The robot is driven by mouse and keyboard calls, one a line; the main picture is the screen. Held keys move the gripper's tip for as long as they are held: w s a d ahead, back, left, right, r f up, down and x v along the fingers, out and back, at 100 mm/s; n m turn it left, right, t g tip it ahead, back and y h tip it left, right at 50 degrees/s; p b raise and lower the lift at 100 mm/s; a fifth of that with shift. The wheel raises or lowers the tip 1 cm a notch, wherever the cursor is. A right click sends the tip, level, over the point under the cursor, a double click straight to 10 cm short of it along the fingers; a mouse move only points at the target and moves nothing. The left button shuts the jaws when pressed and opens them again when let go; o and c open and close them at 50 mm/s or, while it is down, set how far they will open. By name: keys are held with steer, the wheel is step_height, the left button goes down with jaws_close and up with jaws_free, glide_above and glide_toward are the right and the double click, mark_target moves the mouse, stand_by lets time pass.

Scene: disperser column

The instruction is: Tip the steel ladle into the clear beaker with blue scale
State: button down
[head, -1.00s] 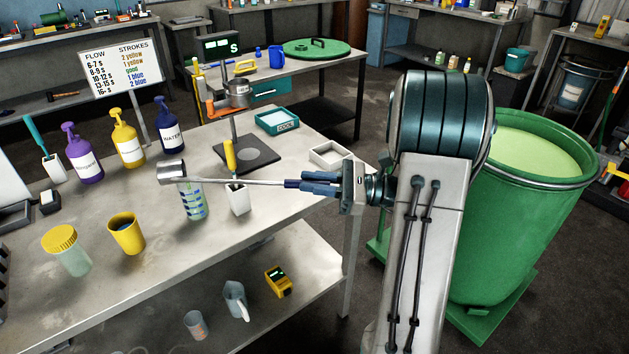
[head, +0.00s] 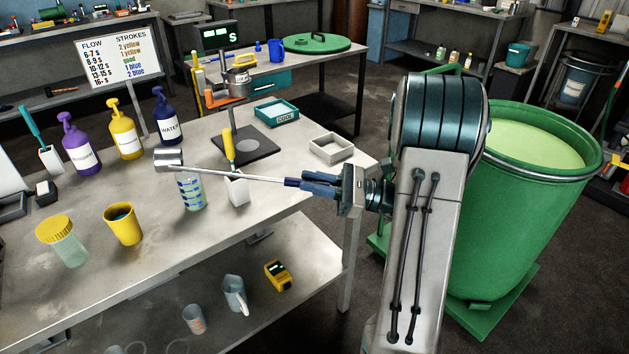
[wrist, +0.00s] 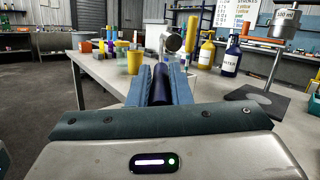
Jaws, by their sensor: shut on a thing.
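The steel ladle (head: 168,159) is held out over the bench. Its long thin handle runs left from my gripper (head: 316,187), which is shut on the dark grip end. The ladle's cup is above the clear beaker with blue scale (head: 191,192), slightly left of its mouth in the head view. The beaker stands upright on the bench, its rim partly behind the handle. In the wrist view, my gripper (wrist: 160,82) clasps the dark grip and the round cup (wrist: 174,43) shows beyond. I cannot see what is in the cup.
A white holder (head: 237,190) with a yellow-handled tool stands close right of the beaker. A yellow cup (head: 124,228) and a yellow-lidded jar (head: 64,246) stand in front left. Pump bottles (head: 126,134) line the back. A green drum (head: 530,210) is at right.

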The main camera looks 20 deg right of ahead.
steer(key=shift+f+y+b, duration=0.4)
steer(key=shift+f+b, duration=0.2)
steer(key=shift+f, duration=0.3)
stand_by(1.2)
